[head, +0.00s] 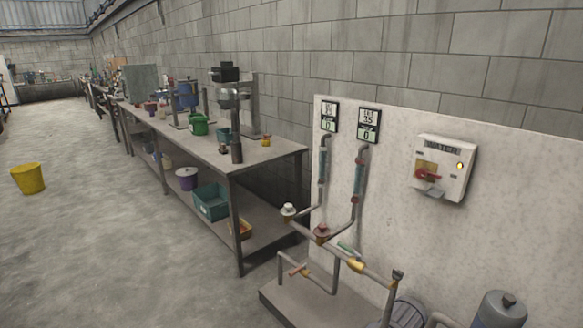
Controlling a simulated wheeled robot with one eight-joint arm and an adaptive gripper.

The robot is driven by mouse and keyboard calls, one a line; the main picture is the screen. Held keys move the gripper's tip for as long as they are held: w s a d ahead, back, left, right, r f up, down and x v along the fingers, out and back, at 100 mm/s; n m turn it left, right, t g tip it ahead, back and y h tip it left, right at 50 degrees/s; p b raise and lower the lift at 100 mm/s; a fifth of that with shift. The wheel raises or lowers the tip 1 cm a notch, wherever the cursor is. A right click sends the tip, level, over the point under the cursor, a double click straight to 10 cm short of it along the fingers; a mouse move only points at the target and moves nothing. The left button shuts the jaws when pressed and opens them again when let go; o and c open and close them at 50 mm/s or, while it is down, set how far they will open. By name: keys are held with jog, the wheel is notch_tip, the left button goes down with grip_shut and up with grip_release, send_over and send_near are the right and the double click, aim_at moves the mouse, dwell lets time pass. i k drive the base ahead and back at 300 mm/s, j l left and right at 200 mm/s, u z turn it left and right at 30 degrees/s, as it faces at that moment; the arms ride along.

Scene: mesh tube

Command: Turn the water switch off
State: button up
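The water switch (441,168) is a white box on the pale wall panel at the right of the head view. A dark label strip runs along its top; its lettering is small but seems to read WATER. A red knob (428,174) sits on a yellow plate on its front, and its exact angle is hard to tell. A small orange-yellow lamp (460,166) on the box looks lit. A grey part sticks out below the knob. My gripper is not in view, and nothing is seen touching the switch.
Pipes with valves (322,233) and two gauge displays (368,124) stand left of the switch. A grey cylinder (499,312) stands below it. A long workbench (270,157) with tools runs along the wall. A yellow bucket (28,179) stands on the otherwise open floor at left.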

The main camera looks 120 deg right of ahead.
aim_at(421, 173)
jog(key=z, duration=5.15)
